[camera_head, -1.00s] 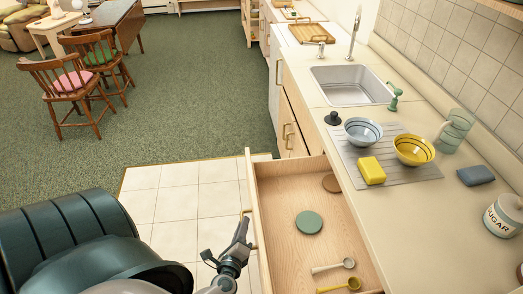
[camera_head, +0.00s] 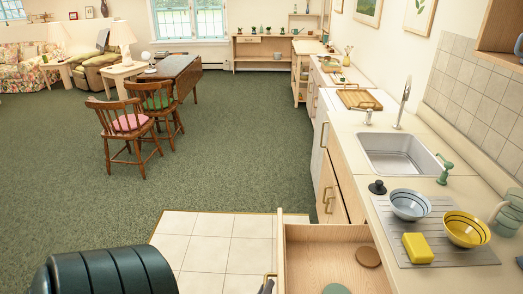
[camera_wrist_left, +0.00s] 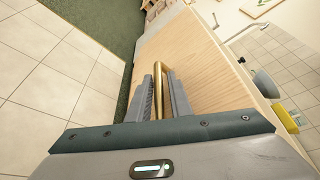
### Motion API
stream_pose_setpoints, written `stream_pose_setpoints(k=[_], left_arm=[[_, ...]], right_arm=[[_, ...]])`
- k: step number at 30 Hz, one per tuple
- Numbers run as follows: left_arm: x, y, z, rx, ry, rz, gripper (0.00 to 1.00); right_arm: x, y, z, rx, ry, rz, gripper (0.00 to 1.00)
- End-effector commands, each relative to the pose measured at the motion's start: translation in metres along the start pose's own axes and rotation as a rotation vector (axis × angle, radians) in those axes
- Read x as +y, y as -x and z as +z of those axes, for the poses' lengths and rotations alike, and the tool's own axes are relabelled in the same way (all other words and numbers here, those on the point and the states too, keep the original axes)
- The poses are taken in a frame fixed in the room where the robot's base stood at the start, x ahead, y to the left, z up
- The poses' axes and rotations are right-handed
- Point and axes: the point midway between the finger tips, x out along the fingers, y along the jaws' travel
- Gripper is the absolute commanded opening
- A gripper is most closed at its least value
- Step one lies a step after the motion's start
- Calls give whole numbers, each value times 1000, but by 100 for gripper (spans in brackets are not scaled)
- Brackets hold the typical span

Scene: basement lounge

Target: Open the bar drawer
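The bar drawer (camera_head: 281,245) stands pulled out from the counter, its light wood inside showing in the head view. A brown round item (camera_head: 368,257) and part of a green round item (camera_head: 337,289) lie in it. Its brass handle (camera_head: 268,277) is on the front panel. Only the tip of my left gripper (camera_head: 266,287) shows, at the bottom edge beside the handle. In the left wrist view the brass handle (camera_wrist_left: 161,88) lies between the two fingers of my left gripper (camera_wrist_left: 163,80), which are closed around it. My right gripper is not in view.
The counter (camera_head: 345,122) runs along the right, with a sink (camera_head: 398,155), two bowls and a yellow sponge (camera_head: 417,248). Tiled floor (camera_head: 215,240) left of the drawer is clear apart from my own body. Chairs (camera_head: 128,125) and a table stand farther off.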

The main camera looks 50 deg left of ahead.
Motion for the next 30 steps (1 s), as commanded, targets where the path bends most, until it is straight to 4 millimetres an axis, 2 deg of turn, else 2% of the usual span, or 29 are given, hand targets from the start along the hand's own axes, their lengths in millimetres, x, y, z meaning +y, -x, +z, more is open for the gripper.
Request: stream_pose_setpoints(k=[5,11,30], left_arm=[[2,8,-1,2,0,1,18],[3,30,-2,2,1,2,18],[2,150,-1,-1,0,2,18]], right_arm=[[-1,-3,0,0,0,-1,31],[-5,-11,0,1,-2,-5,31],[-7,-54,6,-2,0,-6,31]])
